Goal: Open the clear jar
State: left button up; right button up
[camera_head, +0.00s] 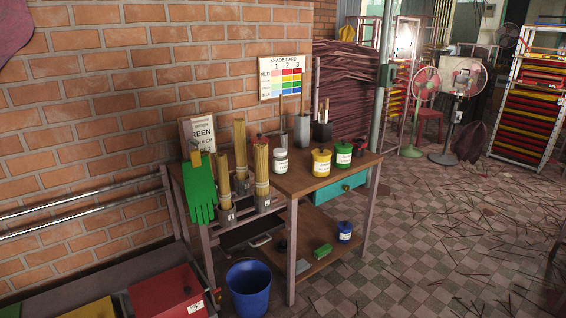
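A small clear jar (280,163) with a white label stands on the wooden workbench top (300,183), left of the yellow jar. Its top looks pale, and it is too small to tell whether a lid is on it. A yellow jar (321,165) and a green jar (343,157), both with labels and knobbed lids, stand to its right. Neither of my grippers shows in this view.
Numbered holders with incense bundles (262,170) stand left of the clear jar. Grey containers (302,131) stand behind it. A green glove (200,190) hangs at the bench's left end. A blue bucket (248,290) stands on the floor. Scattered sticks litter the floor at right.

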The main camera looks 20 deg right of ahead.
aim_at(279, 164)
jog(key=i+l, duration=0.1)
jog(key=l, duration=0.3)
jog(key=i+l, duration=0.1)
jog(key=l, duration=0.3)
jog(key=i+l, duration=0.1)
jog(key=l, duration=0.3)
jog(key=i+l, duration=0.15)
jog(key=l, duration=0.25)
jog(key=i+l, duration=0.1)
jog(key=l, duration=0.3)
jog(key=i+l, duration=0.1)
jog(key=l, duration=0.3)
jog(key=u, duration=0.05)
